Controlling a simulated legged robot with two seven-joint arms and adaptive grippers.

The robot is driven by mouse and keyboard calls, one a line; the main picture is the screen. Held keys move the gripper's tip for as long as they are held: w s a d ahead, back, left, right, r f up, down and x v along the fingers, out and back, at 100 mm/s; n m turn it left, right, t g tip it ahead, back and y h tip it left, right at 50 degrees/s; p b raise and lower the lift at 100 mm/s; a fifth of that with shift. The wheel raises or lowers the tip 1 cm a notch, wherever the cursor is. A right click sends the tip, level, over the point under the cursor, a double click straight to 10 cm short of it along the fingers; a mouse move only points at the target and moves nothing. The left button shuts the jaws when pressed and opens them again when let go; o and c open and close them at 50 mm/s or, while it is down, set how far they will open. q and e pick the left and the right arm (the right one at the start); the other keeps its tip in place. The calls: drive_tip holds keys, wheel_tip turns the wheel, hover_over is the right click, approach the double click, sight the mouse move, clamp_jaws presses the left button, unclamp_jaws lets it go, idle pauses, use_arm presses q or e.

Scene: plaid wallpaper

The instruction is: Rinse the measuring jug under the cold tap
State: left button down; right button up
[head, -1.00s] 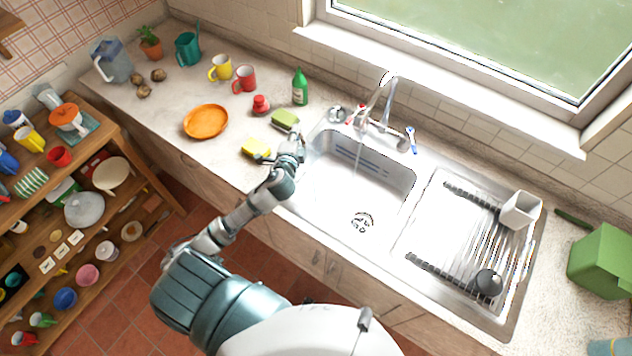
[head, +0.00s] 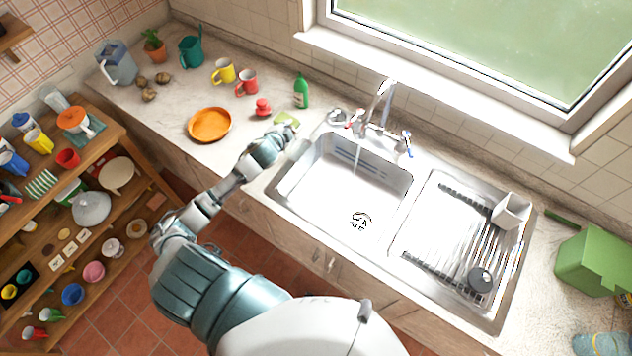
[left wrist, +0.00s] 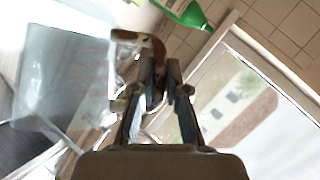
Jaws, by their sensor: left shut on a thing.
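My left gripper (head: 288,136) is over the counter at the sink's left rim. In the left wrist view the gripper (left wrist: 155,85) is shut on the handle of a clear jug (left wrist: 65,85) with faint reddish markings. In the head view the jug is hard to make out beside the gripper. The steel tap (head: 384,100) stands behind the left basin (head: 345,195), with a blue-marked lever (head: 407,143) on its right. My right gripper is not in view.
A green sponge (head: 287,118) lies close behind the gripper. The drainer (head: 465,240) holds a white cup (head: 511,211). The basin looks empty.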

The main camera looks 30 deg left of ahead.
use_arm(q)
drive_tip(key=w+a+f+n+g+h+b, duration=0.1)
drive_tip(key=a+f+h+b, duration=0.1)
drive_tip(key=a, duration=0.1)
drive_tip(key=w+a+f+n+g+h+b, duration=0.1)
drive_tip(key=a+f+g+h+b, duration=0.1)
drive_tip(key=a+f+b, duration=0.1)
drive_tip(key=w+a+f+n+g+h+b, duration=0.1)
drive_tip(key=w+a+f+n+h+b, duration=0.1)
drive_tip(key=h+b, duration=0.1)
drive_tip(key=shift+a+f+g, duration=0.3)
drive_tip(key=shift+a, duration=0.1)
idle(0.8)
